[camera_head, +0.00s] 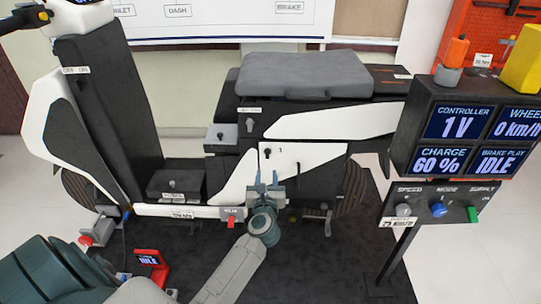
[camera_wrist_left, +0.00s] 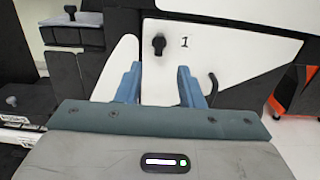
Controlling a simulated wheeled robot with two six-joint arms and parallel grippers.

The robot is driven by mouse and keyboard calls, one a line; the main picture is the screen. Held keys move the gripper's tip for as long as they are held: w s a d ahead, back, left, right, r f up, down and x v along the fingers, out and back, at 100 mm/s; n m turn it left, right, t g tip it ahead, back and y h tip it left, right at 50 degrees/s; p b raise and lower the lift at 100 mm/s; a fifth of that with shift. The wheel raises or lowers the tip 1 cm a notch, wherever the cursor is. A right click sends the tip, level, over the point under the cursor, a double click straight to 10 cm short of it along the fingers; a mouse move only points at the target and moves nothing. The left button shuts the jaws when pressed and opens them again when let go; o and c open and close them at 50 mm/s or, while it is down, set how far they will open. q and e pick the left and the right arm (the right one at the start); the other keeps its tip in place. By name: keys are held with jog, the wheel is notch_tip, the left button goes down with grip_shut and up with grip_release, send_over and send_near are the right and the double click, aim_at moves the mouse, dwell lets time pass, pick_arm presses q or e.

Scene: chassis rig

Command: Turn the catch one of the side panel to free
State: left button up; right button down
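The side panel (camera_head: 312,154) is a white plate on the scooter's flank; it also fills the middle of the left wrist view (camera_wrist_left: 225,45). Catch one (camera_wrist_left: 158,45) is a small black knob beside the printed "1" on the panel. In the head view the catch (camera_head: 267,153) is a small dark mark just above my gripper. My left gripper (camera_head: 265,183) is open and empty, below the catch. In the left wrist view its two blue fingers (camera_wrist_left: 160,85) stand apart, with the catch between and beyond their tips. No contact is visible. My right gripper is not in view.
A black hook-shaped handle (camera_wrist_left: 211,86) sits on the panel right of the fingers. The grey seat (camera_head: 305,76) is above. A red tag (camera_head: 231,222) hangs from the footboard edge. A display console (camera_head: 465,140) stands at the right, with open floor (camera_head: 480,265) below it.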

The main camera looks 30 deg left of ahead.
aim_at(267, 155)
pick_arm(q)
jog(key=x, duration=1)
jog(key=shift+w+a, duration=0.1)
jog(key=shift+w, duration=0.05)
jog(key=shift+c, duration=0.2)
grip_shut()
